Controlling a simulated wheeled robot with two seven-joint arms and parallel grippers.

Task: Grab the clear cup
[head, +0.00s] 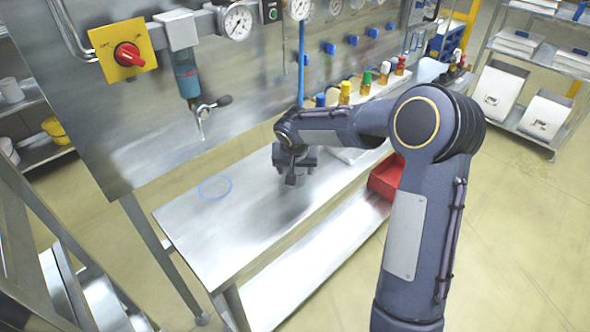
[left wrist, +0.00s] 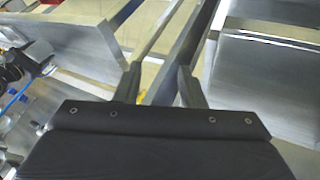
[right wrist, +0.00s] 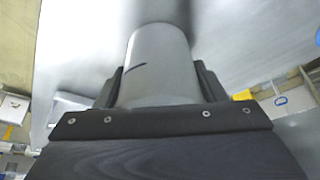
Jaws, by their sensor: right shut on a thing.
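My right gripper (head: 295,170) is over the steel bench; it also shows in the right wrist view (right wrist: 160,82).
The bench (head: 190,230) has a blue ring outline (head: 215,187) on its left part. Bottles with coloured caps (head: 345,93) stand at its back right. A steel panel with gauges (head: 236,22) rises behind. A red bin (head: 384,178) is below the bench top.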

